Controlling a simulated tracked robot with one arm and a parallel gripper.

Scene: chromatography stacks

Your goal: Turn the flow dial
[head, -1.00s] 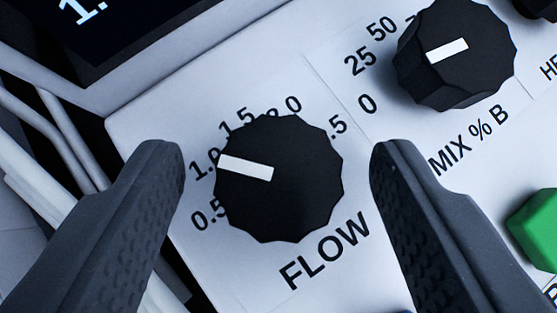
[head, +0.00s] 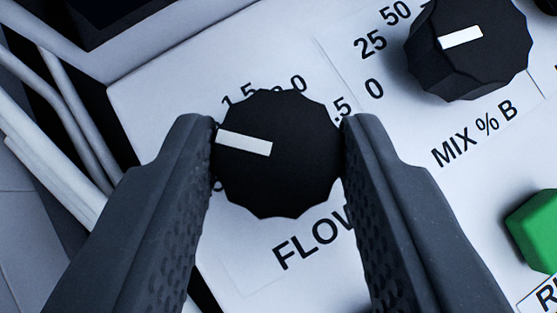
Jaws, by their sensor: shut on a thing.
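The flow dial (head: 285,180) is a black, scalloped knob with a white pointer bar, in the middle of the head view on a pale panel. Its pointer points to the left and slightly up in the picture, on the side where 1.0 stood a second ago; that number is now hidden. Parts of the scale, 1.5 and the ends of two more numbers, show above the dial. The word FLOW below is partly covered. My gripper (head: 278,140) is shut on the dial, with one dark finger touching its left side and the other its right side.
A second black knob (head: 495,70), labelled MIX % B, is at the upper right. A green button (head: 535,228) is at the right edge. Pale tubes (head: 60,150) run down the left side. A dark screen (head: 95,15) is at the upper left.

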